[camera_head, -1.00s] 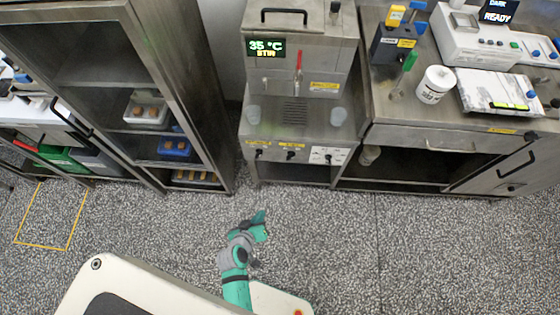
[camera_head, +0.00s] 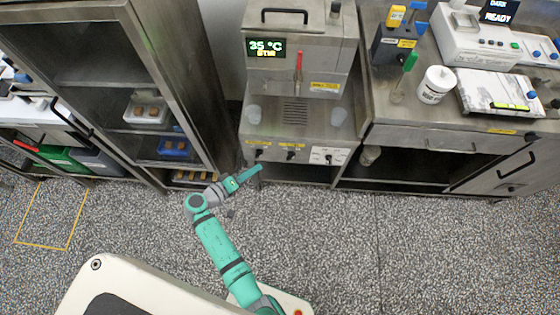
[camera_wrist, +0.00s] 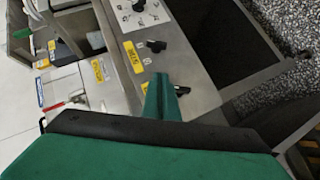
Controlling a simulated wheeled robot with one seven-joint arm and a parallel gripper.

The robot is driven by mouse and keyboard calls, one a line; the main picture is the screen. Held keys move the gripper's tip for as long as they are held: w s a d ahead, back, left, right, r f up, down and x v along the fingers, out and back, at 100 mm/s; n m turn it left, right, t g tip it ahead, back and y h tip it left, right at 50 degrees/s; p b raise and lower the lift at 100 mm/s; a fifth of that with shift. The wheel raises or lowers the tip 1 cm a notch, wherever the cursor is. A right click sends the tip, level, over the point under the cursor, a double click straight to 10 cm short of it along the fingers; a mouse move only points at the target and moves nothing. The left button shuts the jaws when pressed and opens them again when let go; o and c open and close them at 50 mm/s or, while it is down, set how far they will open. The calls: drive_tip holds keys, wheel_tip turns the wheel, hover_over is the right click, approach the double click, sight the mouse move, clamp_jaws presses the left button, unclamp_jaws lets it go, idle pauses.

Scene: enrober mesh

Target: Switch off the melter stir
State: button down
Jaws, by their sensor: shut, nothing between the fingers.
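The melter (camera_head: 300,65) is a steel cabinet with a lit display (camera_head: 266,48) reading 35 °C and STIR. Its lower front panel has a left black knob (camera_head: 258,154), a middle black knob (camera_head: 291,155) and a white dial (camera_head: 328,156). Yellow labels sit above the two black knobs, too small to read surely. My gripper (camera_head: 257,169) is shut and empty, just below the left knob. In the wrist view my green fingers (camera_wrist: 162,98) are close beside that knob (camera_wrist: 180,90); contact cannot be told. The middle knob (camera_wrist: 157,46) and dial (camera_wrist: 140,14) are farther off.
A red-handled lever (camera_head: 299,62) and two cups stand above the panel. An open shelf cabinet (camera_head: 185,90) is close on the left, and a steel bench (camera_head: 420,138) adjoins the right. The speckled floor in front is clear.

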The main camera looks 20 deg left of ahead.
approach(288, 157)
drive_tip(key=w+a, duration=0.1)
drive_tip(key=w, duration=0.3)
drive_tip(key=shift+w+d+f, duration=0.2)
drive_tip(key=shift+d+f, duration=0.3)
drive_tip(key=shift+d, duration=0.1)
drive_tip(key=shift+w+d+f, duration=0.15)
drive_tip(key=shift+d+f, duration=0.35)
drive_tip(key=shift+d, duration=0.5)
drive_tip(key=shift+a, duration=0.25)
drive_tip(key=shift+d, duration=0.1)
